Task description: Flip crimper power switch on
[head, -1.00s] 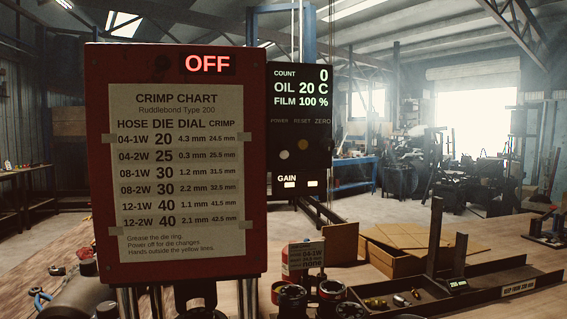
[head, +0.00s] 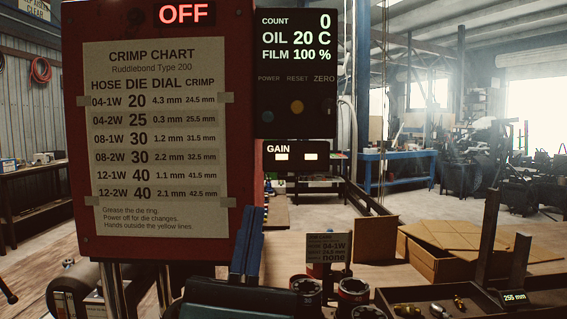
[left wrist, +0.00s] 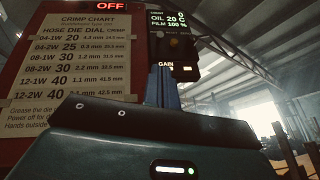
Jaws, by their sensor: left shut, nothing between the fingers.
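The red crimper (head: 70,130) fills the left of the head view, and its display reads OFF (head: 182,14). Its black control panel (head: 320,120) has POWER, RESET and ZERO labels. A dark round control (head: 268,116) sits under POWER and an orange one (head: 297,107) under RESET. My left gripper (head: 252,214) is shut and empty, its blue fingers pointing up below the panel and apart from it in the picture. My right gripper is not in view.
Below the panel hangs a GAIN box (head: 297,166). Dies (head: 353,290) and a small sign (head: 328,247) stand on the bench to the right of my gripper. A tray of fittings (head: 480,300) and a cardboard box (head: 420,262) lie farther right.

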